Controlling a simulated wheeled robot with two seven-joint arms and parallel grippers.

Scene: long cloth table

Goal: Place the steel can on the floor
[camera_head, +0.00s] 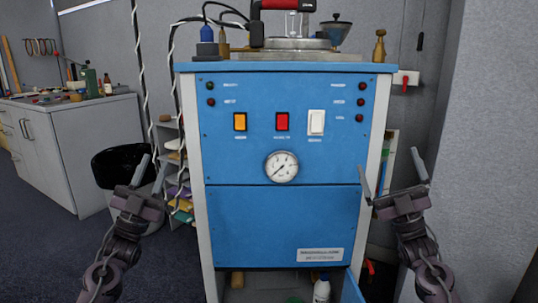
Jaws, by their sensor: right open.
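I cannot make out a steel can for sure in the head view. A round steel vessel (297,44) with a red and black handle sits on top of the blue cabinet (280,225); I cannot tell if it is the can. The dark blue floor (45,245) shows at the lower left. My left gripper (156,161) is in front of the cabinet's left side, empty, with a gap between its fingers. My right gripper (387,160) is open and empty at the cabinet's right side. Neither visibly touches anything.
A black-lined bin (120,160) stands behind my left gripper. A white bench (75,140) with bottles is at the far left. A white bottle (321,290) is below. Grey walls close the right side.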

